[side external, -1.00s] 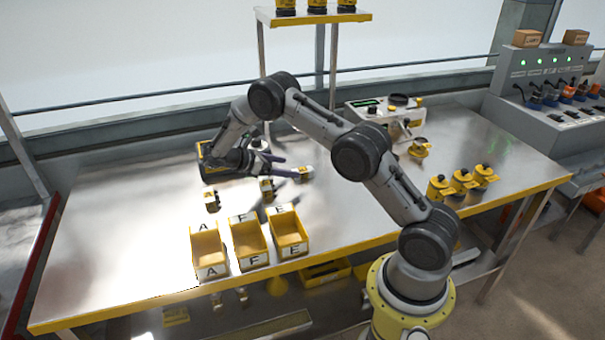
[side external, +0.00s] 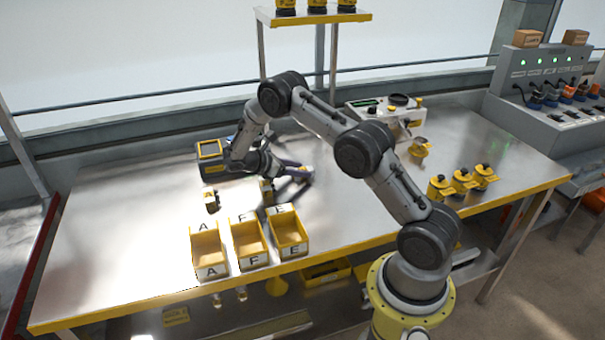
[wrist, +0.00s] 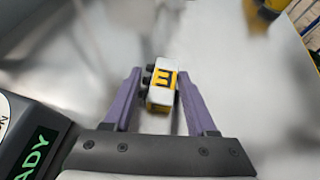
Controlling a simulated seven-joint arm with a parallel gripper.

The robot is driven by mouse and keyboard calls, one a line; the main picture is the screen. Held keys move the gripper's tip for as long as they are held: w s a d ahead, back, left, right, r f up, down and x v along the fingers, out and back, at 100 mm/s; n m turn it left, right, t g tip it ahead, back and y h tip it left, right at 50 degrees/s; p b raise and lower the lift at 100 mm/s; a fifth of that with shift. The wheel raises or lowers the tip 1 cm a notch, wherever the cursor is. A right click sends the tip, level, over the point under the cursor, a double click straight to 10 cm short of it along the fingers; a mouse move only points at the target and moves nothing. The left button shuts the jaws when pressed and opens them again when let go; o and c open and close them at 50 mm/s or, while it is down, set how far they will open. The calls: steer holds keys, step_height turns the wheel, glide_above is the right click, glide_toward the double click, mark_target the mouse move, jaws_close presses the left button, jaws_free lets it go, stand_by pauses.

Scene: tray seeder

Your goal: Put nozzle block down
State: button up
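The nozzle block (wrist: 161,88) is white with a yellow band and a dark letter that looks like E, with black knobs on one side. In the wrist view it sits between the two purple fingers of my gripper (wrist: 160,76), slightly tilted, and looks sharp against a blurred background. My gripper appears shut on it. In the side view my gripper (side external: 298,180) is low over the middle of the steel table (side external: 120,230), behind the bins; the block is hidden there by the fingers. Its clearance from the table cannot be told.
Yellow bins A (side external: 209,252), F (side external: 248,243) and E (side external: 288,232) stand at the front edge. Two other blocks (side external: 210,201) (side external: 266,190) stand behind them. Several yellow parts (side external: 462,182) are at the right, and a bench device (side external: 372,112) stands at the back.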

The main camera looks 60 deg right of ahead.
jaws_close()
